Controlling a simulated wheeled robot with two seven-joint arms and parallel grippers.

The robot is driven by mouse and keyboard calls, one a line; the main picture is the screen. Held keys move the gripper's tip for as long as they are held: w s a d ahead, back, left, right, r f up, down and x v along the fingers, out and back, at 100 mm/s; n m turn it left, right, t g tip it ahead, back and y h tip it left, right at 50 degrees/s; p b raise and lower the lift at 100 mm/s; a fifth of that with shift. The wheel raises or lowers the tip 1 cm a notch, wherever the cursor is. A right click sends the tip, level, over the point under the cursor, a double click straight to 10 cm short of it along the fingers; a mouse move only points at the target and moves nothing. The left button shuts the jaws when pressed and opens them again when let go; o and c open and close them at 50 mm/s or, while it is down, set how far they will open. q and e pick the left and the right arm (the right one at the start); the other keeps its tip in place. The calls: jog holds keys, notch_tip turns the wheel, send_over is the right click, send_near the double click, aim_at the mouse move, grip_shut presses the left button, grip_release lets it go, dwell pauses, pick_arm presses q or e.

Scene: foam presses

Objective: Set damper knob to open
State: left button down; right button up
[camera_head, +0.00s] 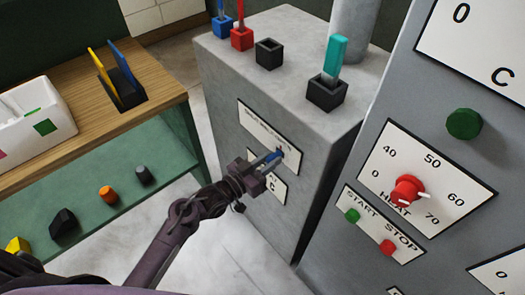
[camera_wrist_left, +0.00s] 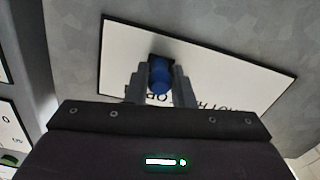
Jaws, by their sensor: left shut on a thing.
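A blue knob (camera_head: 272,157) sticks out from a white label plate (camera_head: 258,123) on the front of a grey concrete-like cabinet. My left gripper (camera_head: 262,166) reaches it from the lower left. In the left wrist view the blue knob (camera_wrist_left: 158,76) sits between the two grey fingers of my left gripper (camera_wrist_left: 160,85), which are shut on it. Lettering on the plate (camera_wrist_left: 210,70) is partly hidden by the fingers and palm, so I cannot read the knob's setting. My right gripper is not in view.
A grey panel on the right carries a red heat knob (camera_head: 408,190), a green knob (camera_head: 464,124), and start and stop buttons. Coloured sockets, one with a teal piece (camera_head: 335,58), stand on the cabinet top. A wooden-topped bench (camera_head: 65,150) is at left.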

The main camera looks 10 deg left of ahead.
pick_arm(q)
jog(key=shift+s+d+f, duration=0.1)
jog(key=shift+s+d, duration=0.05)
jog(key=c, duration=1.3)
grip_release()
jog(key=shift+o, duration=0.2)
jog(key=b+v, duration=0.1)
jog(key=v, duration=0.7)
